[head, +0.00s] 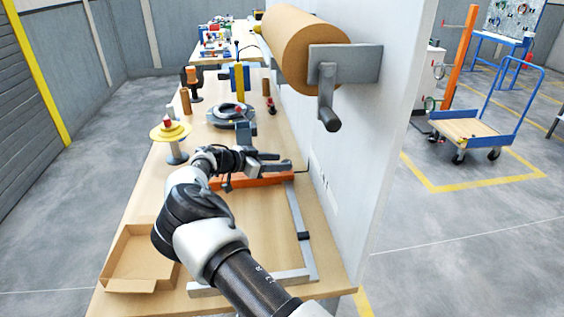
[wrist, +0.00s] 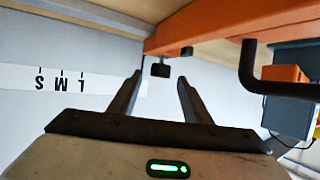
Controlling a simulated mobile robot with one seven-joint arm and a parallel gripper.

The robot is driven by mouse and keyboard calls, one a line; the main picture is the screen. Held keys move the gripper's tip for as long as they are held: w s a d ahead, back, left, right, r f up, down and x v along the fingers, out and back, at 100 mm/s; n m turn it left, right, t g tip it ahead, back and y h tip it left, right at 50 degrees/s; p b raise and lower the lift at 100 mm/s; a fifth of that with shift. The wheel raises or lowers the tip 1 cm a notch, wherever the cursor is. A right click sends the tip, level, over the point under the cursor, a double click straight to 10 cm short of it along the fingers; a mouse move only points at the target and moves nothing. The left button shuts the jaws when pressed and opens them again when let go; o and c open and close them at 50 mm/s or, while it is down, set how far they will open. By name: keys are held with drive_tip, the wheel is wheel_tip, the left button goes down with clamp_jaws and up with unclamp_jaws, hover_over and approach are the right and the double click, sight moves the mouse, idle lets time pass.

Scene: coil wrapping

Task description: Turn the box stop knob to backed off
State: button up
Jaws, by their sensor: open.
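In the wrist view a small dark knob (wrist: 160,69) sits on a short stem at the orange bar (wrist: 215,27). I take it for the box stop knob; its setting cannot be read. My gripper (wrist: 159,78) is open, and the knob appears between its fingertips. No contact shows, and the exact gap cannot be told. In the head view my gripper (head: 272,163) is over the orange bar (head: 255,182), near the wall. The knob cannot be made out there.
A black bent rod (wrist: 255,70) stands right of the knob. In the head view a grey rail (head: 297,215) lies along the bench, with an open cardboard box (head: 130,262) at left. A brown roll (head: 300,48) and crank (head: 327,100) project above.

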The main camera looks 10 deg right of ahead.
drive_tip(key=shift+x, duration=1)
drive_tip(key=c, duration=1.1)
